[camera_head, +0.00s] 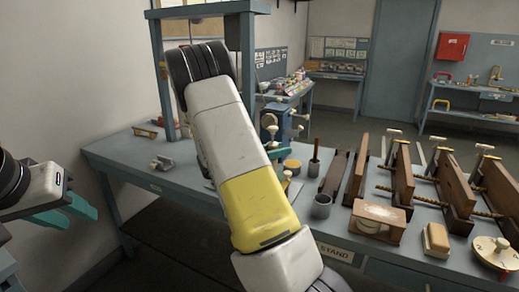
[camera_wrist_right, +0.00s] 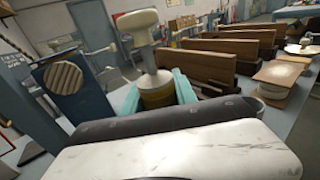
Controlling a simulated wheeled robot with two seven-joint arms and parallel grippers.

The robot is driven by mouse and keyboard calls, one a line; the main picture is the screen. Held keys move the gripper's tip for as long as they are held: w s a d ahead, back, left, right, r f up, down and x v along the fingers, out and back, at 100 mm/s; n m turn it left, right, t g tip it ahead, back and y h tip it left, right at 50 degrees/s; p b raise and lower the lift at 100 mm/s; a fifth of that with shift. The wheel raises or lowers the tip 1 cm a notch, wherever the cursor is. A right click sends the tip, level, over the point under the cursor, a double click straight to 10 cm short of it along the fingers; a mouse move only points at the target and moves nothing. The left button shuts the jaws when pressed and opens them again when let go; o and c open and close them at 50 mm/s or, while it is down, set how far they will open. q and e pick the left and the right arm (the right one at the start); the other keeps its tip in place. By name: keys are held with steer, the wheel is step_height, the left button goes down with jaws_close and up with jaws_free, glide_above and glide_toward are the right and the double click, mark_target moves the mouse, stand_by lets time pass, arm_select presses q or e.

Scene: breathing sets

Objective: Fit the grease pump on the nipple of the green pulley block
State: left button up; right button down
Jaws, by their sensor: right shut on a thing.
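My right gripper (camera_wrist_right: 158,92) is shut on the grease pump (camera_wrist_right: 157,82) in the right wrist view. The pump has a cream knob on top and a brass-yellow body between the teal fingers. In the head view a teal finger of my right gripper (camera_head: 275,153) shows beside my large arm, which hides much of the bench. My left gripper (camera_head: 80,213) is at the left edge of the head view, its teal fingers apart and empty. I cannot make out the green pulley block or its nipple in either view.
A blue-grey block with a ridged disc (camera_wrist_right: 65,77) stands left of the pump.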

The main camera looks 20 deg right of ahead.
steer(key=c, duration=0.9)
jaws_free()
steer(key=s+a, duration=0.1)
steer(key=a, duration=0.7)
steer(key=shift+r, duration=0.2)
